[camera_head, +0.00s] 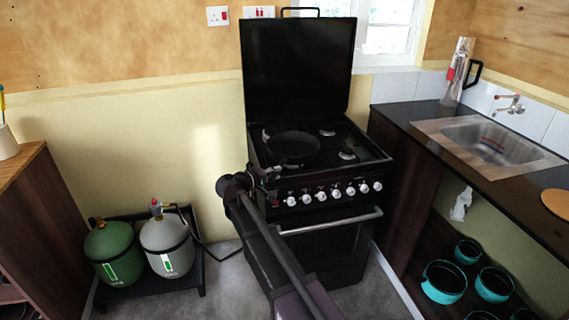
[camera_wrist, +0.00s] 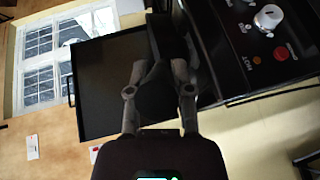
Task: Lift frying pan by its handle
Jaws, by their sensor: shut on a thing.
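A dark round frying pan (camera_head: 291,146) is at the left rear of the black stove (camera_head: 330,223) in the head view. My gripper (camera_head: 262,176) is at the stove's front left edge, in front of the pan. In the wrist view, the two fingers of my gripper (camera_wrist: 159,78) are closed around a dark piece, which fits the pan's handle (camera_wrist: 158,98). The handle is mostly hidden by my arm and gripper in the head view. I cannot tell whether the pan touches the hob.
The stove's raised black lid (camera_head: 297,65) stands behind the hob. Silver knobs (camera_head: 335,193) line its front. A counter with a steel sink (camera_head: 490,142) is at the right. Green (camera_head: 113,252) and grey (camera_head: 167,247) gas bottles stand at the left.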

